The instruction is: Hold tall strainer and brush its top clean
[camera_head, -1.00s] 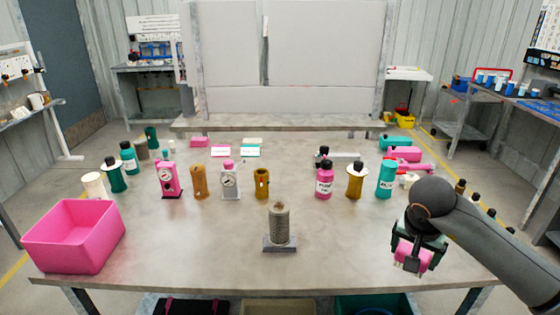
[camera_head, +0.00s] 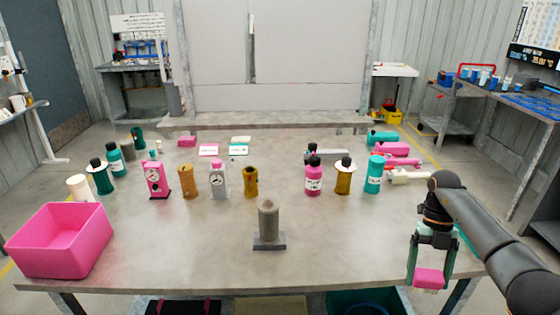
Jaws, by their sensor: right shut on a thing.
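The tall strainer (camera_head: 268,222) is a grey-brown cylinder with a domed top. It stands upright on a dark square base (camera_head: 269,242) near the front middle of the table. My right gripper (camera_head: 430,272) points down at the table's front right and is shut on a pink brush (camera_head: 430,279), with pale bristles at its underside. The brush is well to the right of the strainer and apart from it. My left gripper is not in view.
A pink bin (camera_head: 62,240) stands at the table's front left. Several bottles and gauges, such as a pink gauge (camera_head: 157,180) and a teal canister (camera_head: 374,174), line the middle. The table (camera_head: 340,235) is clear between strainer and brush.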

